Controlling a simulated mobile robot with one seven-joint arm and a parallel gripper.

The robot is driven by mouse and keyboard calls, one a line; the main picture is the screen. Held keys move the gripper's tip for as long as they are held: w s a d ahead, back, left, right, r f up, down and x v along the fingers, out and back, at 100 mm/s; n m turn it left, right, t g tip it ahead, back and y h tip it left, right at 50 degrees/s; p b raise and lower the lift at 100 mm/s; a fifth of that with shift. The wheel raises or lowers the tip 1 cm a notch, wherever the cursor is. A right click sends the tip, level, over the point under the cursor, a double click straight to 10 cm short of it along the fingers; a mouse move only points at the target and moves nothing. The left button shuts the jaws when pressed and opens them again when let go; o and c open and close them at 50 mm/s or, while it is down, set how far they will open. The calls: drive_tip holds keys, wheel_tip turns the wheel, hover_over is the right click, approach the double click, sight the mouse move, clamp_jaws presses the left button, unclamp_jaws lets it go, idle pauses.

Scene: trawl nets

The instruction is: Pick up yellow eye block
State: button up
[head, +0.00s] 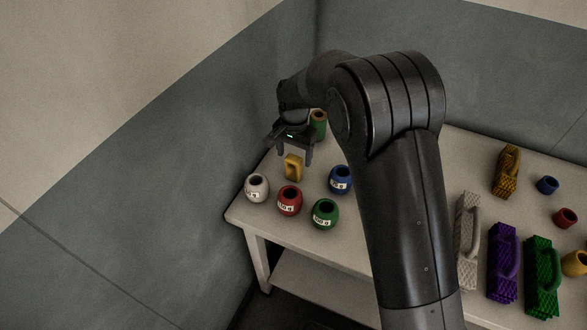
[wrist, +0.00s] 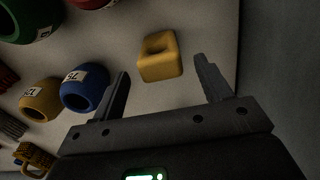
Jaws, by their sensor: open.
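The yellow eye block (head: 293,167) stands on the white table near its left end, behind the white and red round pots. In the wrist view the yellow eye block (wrist: 159,58) shows a dark hole in its top and lies ahead of the fingertips, between their lines. My gripper (head: 293,154) is open and empty, above the block in the head view. In the wrist view both fingers of my gripper (wrist: 162,68) are spread wide, and I see no contact with the block.
White (head: 257,188), red (head: 289,201), green (head: 325,214) and blue (head: 340,179) labelled pots stand close to the block. A yellow pot (wrist: 40,100) is near the blue one. Brushes, such as the purple one (head: 502,262), fill the right. A wall is beyond the table's left edge.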

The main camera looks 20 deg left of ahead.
sight(294, 168)
drive_tip(key=shift+s+f, duration=0.1)
drive_tip(key=shift+f, duration=2.7)
drive_tip(key=shift+c, duration=0.3)
drive_tip(key=c, duration=1.1)
